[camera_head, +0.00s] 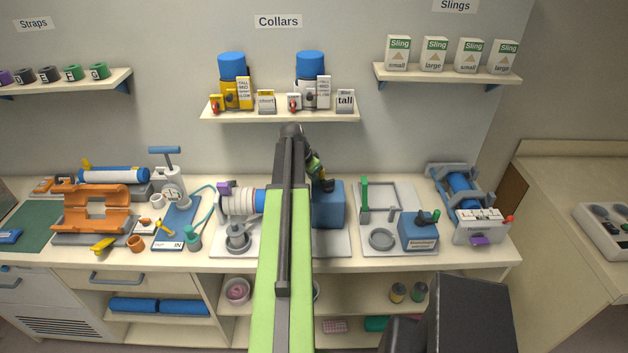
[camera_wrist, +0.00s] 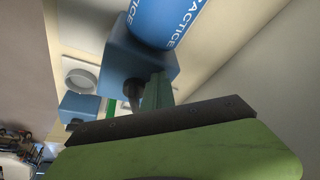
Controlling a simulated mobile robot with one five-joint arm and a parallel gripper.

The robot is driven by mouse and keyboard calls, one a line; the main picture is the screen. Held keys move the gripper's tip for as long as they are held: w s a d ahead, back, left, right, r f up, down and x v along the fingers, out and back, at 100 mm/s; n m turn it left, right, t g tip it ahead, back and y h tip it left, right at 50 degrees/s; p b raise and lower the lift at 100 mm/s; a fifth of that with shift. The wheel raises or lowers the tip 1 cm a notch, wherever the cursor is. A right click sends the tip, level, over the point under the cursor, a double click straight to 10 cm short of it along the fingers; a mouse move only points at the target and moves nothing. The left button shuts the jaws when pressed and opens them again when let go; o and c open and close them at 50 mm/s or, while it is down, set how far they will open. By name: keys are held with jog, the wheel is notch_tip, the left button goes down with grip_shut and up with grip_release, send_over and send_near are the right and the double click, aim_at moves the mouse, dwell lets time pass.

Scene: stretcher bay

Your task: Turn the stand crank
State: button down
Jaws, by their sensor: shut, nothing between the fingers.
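The stand is a blue block (camera_head: 329,208) on a pale base plate (camera_head: 335,243), just right of my arm in the head view. A dark crank knob (camera_head: 325,186) shows at its top. In the wrist view the blue block (camera_wrist: 140,62) carries a dark knob (camera_wrist: 132,90). My gripper (camera_head: 317,170) is above the block, partly hidden by my arm. In the wrist view my shut, empty gripper (camera_wrist: 158,80) is close beside the knob; I cannot tell whether they touch. A blue cylinder (camera_wrist: 165,20) marked PRACTICE lies against the block; my arm hides most of it in the head view.
Right of the stand is a tray with a green post (camera_head: 364,195), a grey ring (camera_head: 382,239) and a smaller blue box (camera_head: 418,232). A shelf with collars (camera_head: 280,115) hangs behind.

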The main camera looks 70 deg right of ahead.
jog(key=w+a, duration=0.2)
jog(key=shift+w+a, duration=0.3)
jog(key=shift+a, duration=0.1)
jog(key=p+v, duration=0.9)
jog(key=v, duration=0.1)
jog(key=shift+w+d, duration=0.25)
jog(key=shift+w, duration=0.2)
jog(key=shift+w, duration=0.1)
